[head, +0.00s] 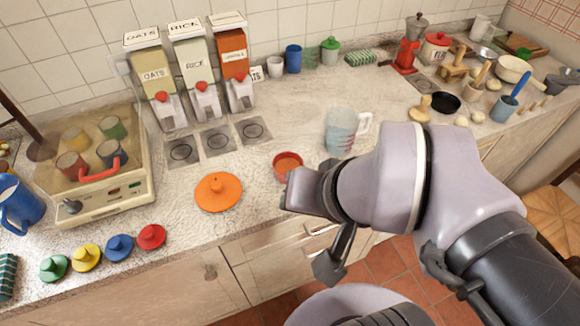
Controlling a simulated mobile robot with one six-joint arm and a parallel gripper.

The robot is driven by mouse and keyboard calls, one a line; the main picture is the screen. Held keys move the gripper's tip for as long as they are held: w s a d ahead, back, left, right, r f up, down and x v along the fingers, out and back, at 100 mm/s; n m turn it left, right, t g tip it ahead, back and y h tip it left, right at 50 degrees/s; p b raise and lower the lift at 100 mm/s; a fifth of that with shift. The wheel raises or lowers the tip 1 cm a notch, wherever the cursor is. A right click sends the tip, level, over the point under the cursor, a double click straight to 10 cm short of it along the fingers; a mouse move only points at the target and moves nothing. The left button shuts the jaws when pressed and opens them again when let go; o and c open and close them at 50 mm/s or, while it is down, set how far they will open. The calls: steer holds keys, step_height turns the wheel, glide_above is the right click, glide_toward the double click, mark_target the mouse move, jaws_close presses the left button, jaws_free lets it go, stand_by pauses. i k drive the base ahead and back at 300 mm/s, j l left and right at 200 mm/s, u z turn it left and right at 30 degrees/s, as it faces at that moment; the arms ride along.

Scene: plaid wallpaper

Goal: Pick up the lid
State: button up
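An orange round lid (218,191) with a knob on top lies flat on the pale counter, left of centre. Several small knobbed lids lie near the counter's front edge: green (54,268), yellow (86,257), blue (120,247) and red (151,236). My gripper (325,262) is to the right of the orange lid, apart from all the lids, near the counter's front edge. My own arm partly hides it, so its opening cannot be made out.
A small red bowl (288,165) and a measuring jug (342,130) stand close to my arm. A toaster-oven-like box (106,205) with colored cups stands left. Dispensers (199,70) stand behind. Bare counter surrounds the orange lid.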

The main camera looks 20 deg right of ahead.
mark_target(219, 191)
steer(key=i+u, duration=0.1)
steer(key=u, duration=0.3)
steer(key=i+u, duration=0.1)
steer(key=u, duration=0.3)
